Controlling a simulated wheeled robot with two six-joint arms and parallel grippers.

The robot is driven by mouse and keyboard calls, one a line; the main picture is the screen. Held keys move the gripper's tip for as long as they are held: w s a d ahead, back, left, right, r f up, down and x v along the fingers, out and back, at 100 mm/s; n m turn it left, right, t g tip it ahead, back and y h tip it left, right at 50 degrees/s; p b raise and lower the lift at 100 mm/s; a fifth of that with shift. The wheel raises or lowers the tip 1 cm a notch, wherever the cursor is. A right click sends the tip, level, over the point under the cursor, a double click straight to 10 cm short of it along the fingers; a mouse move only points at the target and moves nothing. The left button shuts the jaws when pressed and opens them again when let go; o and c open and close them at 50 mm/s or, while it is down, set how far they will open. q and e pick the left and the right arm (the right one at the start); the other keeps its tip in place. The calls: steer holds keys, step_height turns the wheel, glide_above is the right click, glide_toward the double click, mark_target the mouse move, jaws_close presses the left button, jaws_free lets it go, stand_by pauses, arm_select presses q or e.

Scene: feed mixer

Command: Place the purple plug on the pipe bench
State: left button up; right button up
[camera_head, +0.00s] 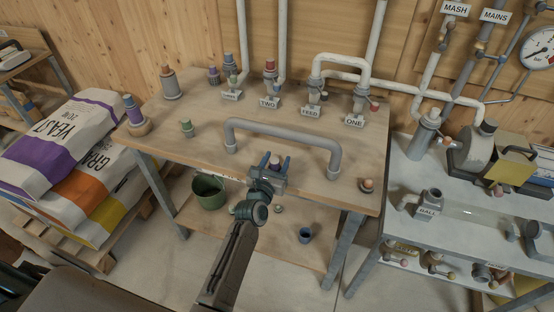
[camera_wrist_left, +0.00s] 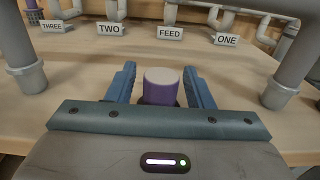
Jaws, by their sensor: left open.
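A purple plug (camera_wrist_left: 161,87) with a pale top stands between the fingers of my left gripper (camera_wrist_left: 162,84) in the left wrist view; its lower end is hidden behind the gripper body. In the head view my left gripper (camera_head: 276,163) is at the front edge of the wooden pipe bench (camera_head: 190,150), with the plug (camera_head: 275,161) showing small between its blue fingers. The fingers are open, with slight gaps beside the plug. I cannot tell whether the plug rests on the bench top. My right gripper is not in view.
A grey U-shaped pipe (camera_head: 285,127) arches over the bench just behind the gripper. Labelled pipe stubs, including TWO (camera_head: 269,102) and ONE (camera_head: 355,121), line the back. A metal table (camera_head: 465,190) stands right; sacks (camera_head: 65,140) lie left.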

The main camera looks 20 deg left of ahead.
arm_select(q)
steer(key=s+b, duration=0.1)
steer(key=s, duration=1)
steer(key=shift+a+b, duration=0.15)
steer(key=shift+b, duration=0.15)
